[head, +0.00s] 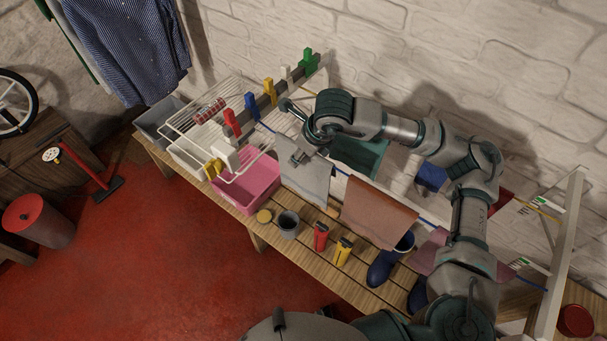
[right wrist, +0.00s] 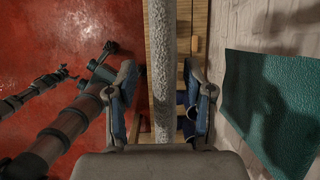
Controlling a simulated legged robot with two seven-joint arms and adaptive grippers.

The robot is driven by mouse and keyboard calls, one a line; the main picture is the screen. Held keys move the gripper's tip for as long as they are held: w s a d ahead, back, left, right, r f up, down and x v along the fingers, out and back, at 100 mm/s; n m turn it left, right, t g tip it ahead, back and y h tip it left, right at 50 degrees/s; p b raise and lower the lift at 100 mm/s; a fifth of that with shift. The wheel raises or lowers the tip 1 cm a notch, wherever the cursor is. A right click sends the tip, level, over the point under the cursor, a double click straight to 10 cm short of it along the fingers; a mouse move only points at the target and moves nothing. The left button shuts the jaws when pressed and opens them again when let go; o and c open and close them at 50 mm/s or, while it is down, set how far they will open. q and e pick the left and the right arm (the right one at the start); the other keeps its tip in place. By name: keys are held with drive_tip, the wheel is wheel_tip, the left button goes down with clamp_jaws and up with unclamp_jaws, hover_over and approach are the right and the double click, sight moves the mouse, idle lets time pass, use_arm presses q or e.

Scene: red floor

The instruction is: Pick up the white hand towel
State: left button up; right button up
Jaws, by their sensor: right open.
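The white hand towel (head: 306,181) hangs in the head view, left of the brown towel and beside the pink bin. My right gripper (head: 301,154) is at its upper part, reaching in from the right over the rack. In the right wrist view the towel (right wrist: 163,75) shows edge-on as a pale strip running down between the two open fingers of my right gripper (right wrist: 163,115). A gap shows on each side, and the fingers are not closed on it. My left gripper does not show in the head view.
A green towel (head: 358,156) hangs behind my right arm, and a brown towel (head: 378,212) hangs to the right. A pink bin (head: 246,186), a grey cup (head: 288,224), red and yellow bottles and blue boots crowd the wooden bench (head: 325,262). A bar with coloured clips (head: 262,103) stands close behind.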

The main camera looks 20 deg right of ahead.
drive_tip(key=shift+a, duration=0.2)
drive_tip(key=shift+d+f, duration=0.1)
drive_tip(key=shift+d, duration=0.5)
drive_tip(key=shift+c, duration=0.2)
drive_tip(key=shift+d, duration=0.2)
drive_tip(key=c, duration=0.8)
drive_tip(key=shift+a, duration=0.15)
clamp_jaws()
drive_tip(key=shift+a+r+p, duration=0.25)
drive_tip(key=shift+r+p, duration=0.25)
drive_tip(key=shift+p, duration=0.15)
wheel_tip(320, 180, up, 11)
drive_tip(key=b, duration=0.2)
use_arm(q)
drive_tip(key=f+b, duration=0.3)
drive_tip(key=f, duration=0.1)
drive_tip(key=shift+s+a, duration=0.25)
use_arm(e)
drive_tip(key=s, duration=1.4)
drive_tip(key=shift+s+r, duration=0.2)
drive_tip(key=shift+r, duration=0.1)
drive_tip(key=shift+a, duration=0.1)
